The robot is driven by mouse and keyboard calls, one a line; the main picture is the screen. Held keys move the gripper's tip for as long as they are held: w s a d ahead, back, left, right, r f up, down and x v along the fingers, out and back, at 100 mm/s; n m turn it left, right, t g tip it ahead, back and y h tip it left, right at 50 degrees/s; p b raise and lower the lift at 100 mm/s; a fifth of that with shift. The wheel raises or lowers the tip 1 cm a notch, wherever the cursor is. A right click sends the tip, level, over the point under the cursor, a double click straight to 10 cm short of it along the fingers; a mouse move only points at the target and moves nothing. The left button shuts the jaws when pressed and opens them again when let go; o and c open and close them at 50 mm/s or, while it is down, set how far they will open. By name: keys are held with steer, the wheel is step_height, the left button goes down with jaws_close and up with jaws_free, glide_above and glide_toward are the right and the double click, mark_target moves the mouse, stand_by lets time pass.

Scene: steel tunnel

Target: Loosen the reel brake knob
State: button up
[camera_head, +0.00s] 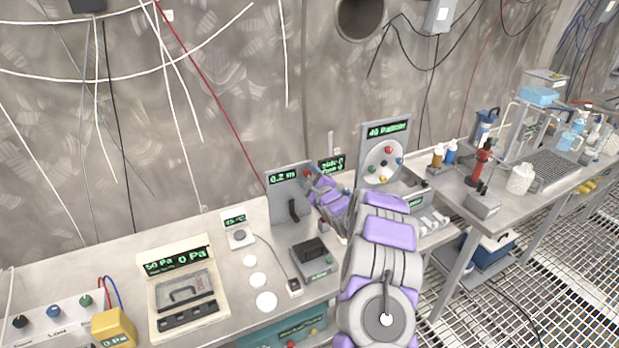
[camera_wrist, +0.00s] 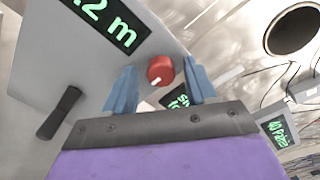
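The reel panel (camera_head: 288,202) is a grey plate with a green length readout and a black handle (camera_head: 293,210). It stands on the bench at the middle of the head view and fills the left of the wrist view (camera_wrist: 60,75). A red knob (camera_wrist: 159,70) with a white mark sits on the panel's right side, and it also shows in the head view (camera_head: 307,173). My gripper (camera_wrist: 158,80) is open, with one blue finger on each side of the knob in the picture. I cannot tell whether either finger touches it.
Right of my gripper stands a round-dial panel (camera_head: 384,150) with coloured knobs. A small green display (camera_head: 332,163) is close behind my gripper. A black-topped box (camera_head: 314,258) sits in front of the reel panel. A pressure instrument (camera_head: 186,290) stands at the left.

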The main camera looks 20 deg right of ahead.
steer(key=c, duration=1)
steer(key=shift+o, duration=0.2)
